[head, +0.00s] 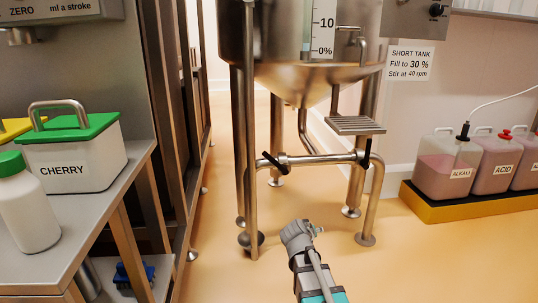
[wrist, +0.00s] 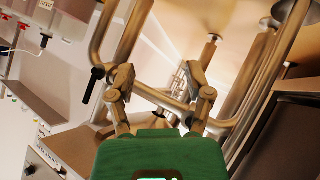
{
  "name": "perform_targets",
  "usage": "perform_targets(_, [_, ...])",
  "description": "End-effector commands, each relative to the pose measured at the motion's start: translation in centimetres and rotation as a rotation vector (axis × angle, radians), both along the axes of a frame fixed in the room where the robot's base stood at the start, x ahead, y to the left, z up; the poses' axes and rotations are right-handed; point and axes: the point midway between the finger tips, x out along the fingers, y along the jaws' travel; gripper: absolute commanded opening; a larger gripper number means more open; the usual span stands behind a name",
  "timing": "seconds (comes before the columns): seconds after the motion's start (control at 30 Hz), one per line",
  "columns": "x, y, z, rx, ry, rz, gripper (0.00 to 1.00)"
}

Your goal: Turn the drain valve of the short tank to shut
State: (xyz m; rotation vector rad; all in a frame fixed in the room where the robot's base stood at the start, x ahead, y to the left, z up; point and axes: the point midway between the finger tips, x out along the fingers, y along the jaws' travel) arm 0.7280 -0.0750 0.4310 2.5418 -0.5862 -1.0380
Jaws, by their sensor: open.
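The short tank (head: 300,72) is a steel vessel with a conical bottom, standing on steel legs. A drain pipe runs across below it (head: 322,160). A black handle (head: 273,163) lies slanted at the pipe's left end. Another black handle (head: 366,156) stands near upright at its right end. In the wrist view one black handle (wrist: 93,84) shows left of my gripper (wrist: 160,75), beside a bent pipe. My gripper's fingers are open, empty and spread, with a pipe visible between them. In the head view my arm's grey end shows below the pipe; the fingers cannot be made out.
A small grated step (head: 355,125) sticks out above the pipe's right side. Jugs (head: 448,165) stand in a yellow tray at the right. A bench (head: 93,215) with a cherry box (head: 75,160) and white bottle (head: 28,215) is at the left. Floor in front is clear.

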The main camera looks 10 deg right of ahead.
Motion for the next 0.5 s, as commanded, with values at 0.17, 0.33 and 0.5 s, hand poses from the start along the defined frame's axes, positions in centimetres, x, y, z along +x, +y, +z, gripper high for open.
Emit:
perform_targets(0.17, [5.4, 1.0, 5.6, -0.136, -0.205, 0.115, 0.66])
perform_targets(0.33, [9.5, 3.6, 10.3, -0.244, -0.367, 0.273, 0.66])
perform_targets(0.5, [12.5, 7.1, 13.7, -0.325, -0.477, 0.458, 0.66])
